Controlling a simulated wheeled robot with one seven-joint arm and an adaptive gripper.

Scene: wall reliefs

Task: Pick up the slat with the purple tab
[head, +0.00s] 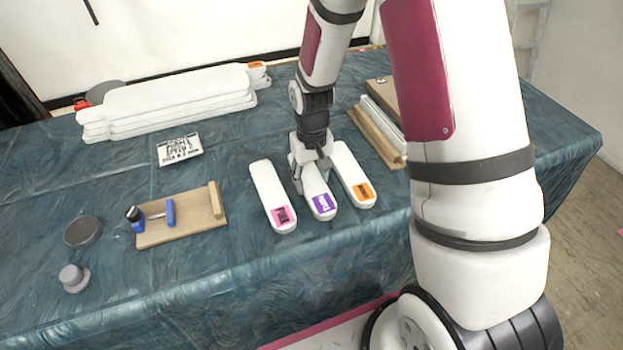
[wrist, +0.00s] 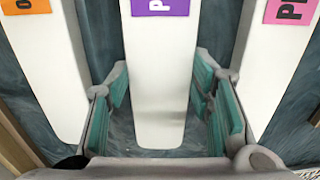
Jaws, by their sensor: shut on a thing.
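The slat with the purple tab (head: 312,183) is white with rounded ends and lies between two similar slats on the cloth-covered table. Its purple tab (head: 322,203) faces up at the near end. My gripper (head: 303,178) is over its far part, shut on it, and hides some of it. In the wrist view, the teal finger pads (wrist: 164,95) stand on both sides of this slat (wrist: 157,60). Any lift off the table cannot be told.
A slat with a pink tab (head: 270,190) lies close on the left. One with an orange tab (head: 352,175) lies close on the right. A wooden board with a blue clamp (head: 180,218) and a stack of white panels (head: 170,100) are further left.

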